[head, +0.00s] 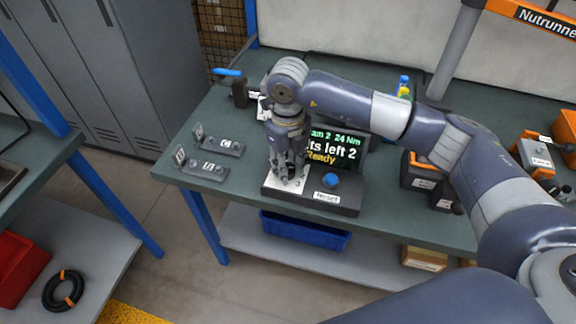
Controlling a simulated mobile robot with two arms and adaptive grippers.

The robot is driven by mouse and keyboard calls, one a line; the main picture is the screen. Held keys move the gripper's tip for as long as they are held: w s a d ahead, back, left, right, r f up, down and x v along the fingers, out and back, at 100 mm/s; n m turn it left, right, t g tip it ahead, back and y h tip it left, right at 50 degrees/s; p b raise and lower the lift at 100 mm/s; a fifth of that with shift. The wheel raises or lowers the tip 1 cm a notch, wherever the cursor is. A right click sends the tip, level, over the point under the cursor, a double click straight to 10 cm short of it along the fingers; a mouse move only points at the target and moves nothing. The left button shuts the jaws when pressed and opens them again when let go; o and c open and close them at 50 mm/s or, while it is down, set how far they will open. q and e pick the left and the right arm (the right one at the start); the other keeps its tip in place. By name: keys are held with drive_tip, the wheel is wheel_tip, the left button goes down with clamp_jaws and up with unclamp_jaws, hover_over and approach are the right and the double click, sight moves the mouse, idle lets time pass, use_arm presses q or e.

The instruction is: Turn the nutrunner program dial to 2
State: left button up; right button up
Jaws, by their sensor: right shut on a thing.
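The nutrunner controller (345,208) is a dark box with a light plate on its left and a tilted screen (345,149) behind. The visible part of the screen reads "am 2 24 Nm", "ts left 2" and "Ready"; my right wrist covers its left edge. My right gripper (289,180) points down over the light plate and is shut on the program dial, which its fingers hide. I cannot read the dial's pointer. A blue button (330,180) sits right of the gripper, behind a small white label. My left gripper is out of view.
Two metal brackets with lettered tags (208,169) lie left of the controller on the green bench (235,195). A clamp with a blue handle (240,90) stands behind them. Dark boxes (420,172) and orange-grey tools (535,150) are to the right. A blue bin (305,231) sits below.

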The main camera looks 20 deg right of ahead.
idle(0.4)
drive_tip(key=o, duration=1.1)
drive_tip(key=shift+c, duration=0.2)
drive_tip(key=shift+r, duration=0.3)
wheel_tip(320, 180, up, 12)
drive_tip(key=shift+f, duration=0.25)
drive_tip(key=shift+s+f, duration=0.1)
